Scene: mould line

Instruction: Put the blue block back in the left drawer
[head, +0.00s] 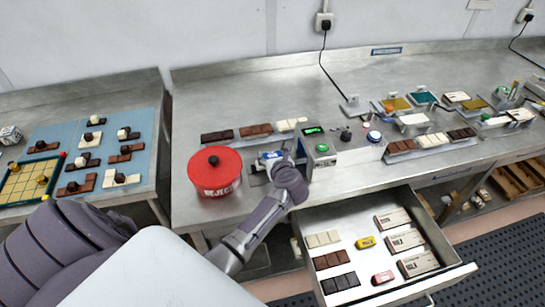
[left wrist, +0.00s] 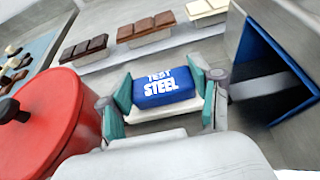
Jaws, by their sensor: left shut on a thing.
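The blue block (left wrist: 165,88), lettered "TEST STEEL", sits between the teal fingertips of my left gripper (left wrist: 166,100) in the left wrist view. In the head view the left gripper (head: 272,165) is shut on the block (head: 271,155), over the steel bench between the red reject pot and the metal device. How far the block is above the bench I cannot tell. An open drawer (head: 440,284) juts from the bench front, right of and below the gripper. It holds chocolate bars, labelled boxes, a yellow block and a pink block. My right gripper is not in view.
The red reject pot (head: 215,172) stands close left of the gripper. The metal device (head: 321,155) with a green button stands close right; its blue-lined opening (left wrist: 272,75) shows in the wrist view. Chocolate bars (head: 255,130) lie behind. Bare drawer floor shows between its contents.

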